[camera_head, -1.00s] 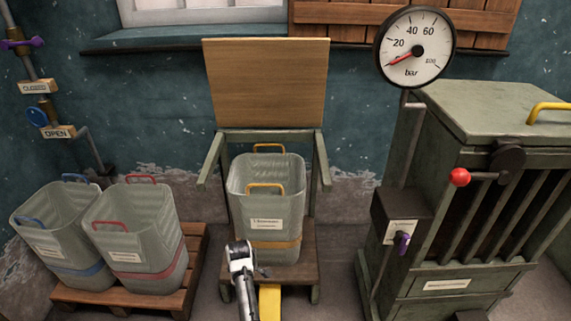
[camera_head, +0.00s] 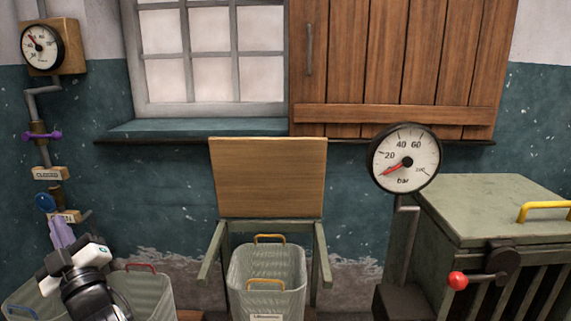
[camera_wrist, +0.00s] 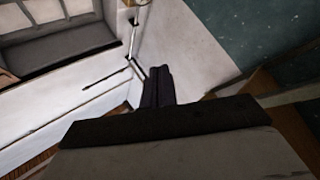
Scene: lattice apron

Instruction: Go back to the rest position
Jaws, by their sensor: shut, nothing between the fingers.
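My gripper (camera_head: 60,234) is at the lower left in the head view, raised in front of the wall pipe and above the grey bins with red and blue handles. Its fingers point up and are together, with nothing held between them. In the wrist view, the dark fingers (camera_wrist: 157,84) show closed at the middle, with pale wall and a window behind them.
A green cabinet (camera_head: 490,215) with a red-knobbed lever and a gauge (camera_head: 405,158) is at right. A bin with a red handle (camera_head: 145,290) is below my gripper.

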